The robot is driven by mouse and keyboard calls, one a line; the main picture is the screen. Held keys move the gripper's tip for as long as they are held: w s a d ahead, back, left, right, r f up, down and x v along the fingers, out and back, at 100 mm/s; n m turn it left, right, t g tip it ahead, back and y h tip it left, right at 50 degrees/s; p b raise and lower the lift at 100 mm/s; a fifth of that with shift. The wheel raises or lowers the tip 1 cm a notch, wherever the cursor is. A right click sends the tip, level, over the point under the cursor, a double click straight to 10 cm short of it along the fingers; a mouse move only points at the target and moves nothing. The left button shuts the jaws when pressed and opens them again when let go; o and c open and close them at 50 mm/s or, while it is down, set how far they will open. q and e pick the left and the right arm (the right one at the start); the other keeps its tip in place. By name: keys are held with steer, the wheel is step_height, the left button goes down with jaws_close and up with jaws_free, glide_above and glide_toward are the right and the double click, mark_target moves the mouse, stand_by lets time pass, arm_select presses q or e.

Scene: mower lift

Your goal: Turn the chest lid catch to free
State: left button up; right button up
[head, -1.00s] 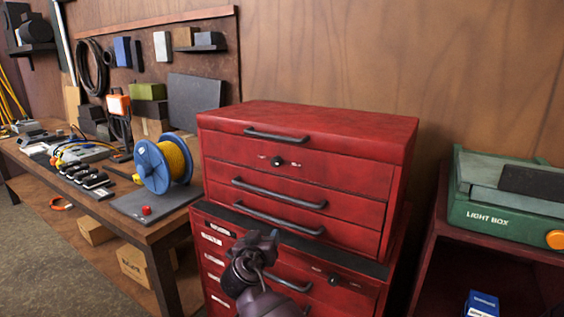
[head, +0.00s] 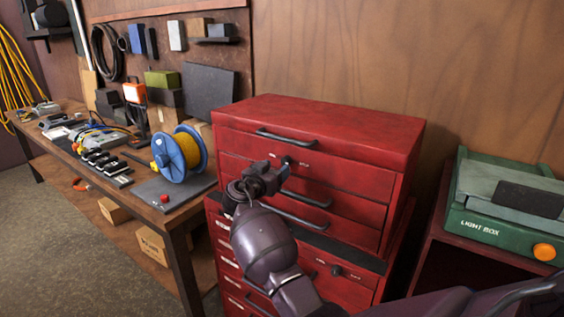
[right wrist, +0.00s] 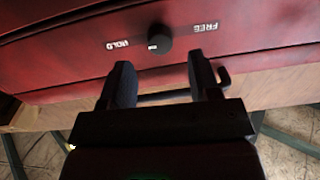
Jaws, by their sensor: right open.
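The lid catch is a small black round knob (head: 287,160) on the upper front of the red chest (head: 320,125), below the top handle. In the right wrist view the knob (right wrist: 160,38) sits between the printed words HOLD and FREE, which appear upside down. A small pale mark shows on the knob, but I cannot tell surely which word it points to. My right gripper (head: 281,173) is open and empty, just below and in front of the knob. In the right wrist view its two fingers (right wrist: 160,75) stand apart, short of the knob. My left gripper is not in view.
A second knob (head: 336,271) is on the lower red cabinet. Dark drawer handles (head: 303,216) stick out below the catch. A workbench with a blue cable reel (head: 172,158) stands left, and a green light box (head: 490,215) stands right.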

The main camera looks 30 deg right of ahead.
mark_target(284, 163)
steer(key=shift+p+x, duration=0.4)
steer(key=shift+x, duration=1.6)
steer(key=c, duration=0.9)
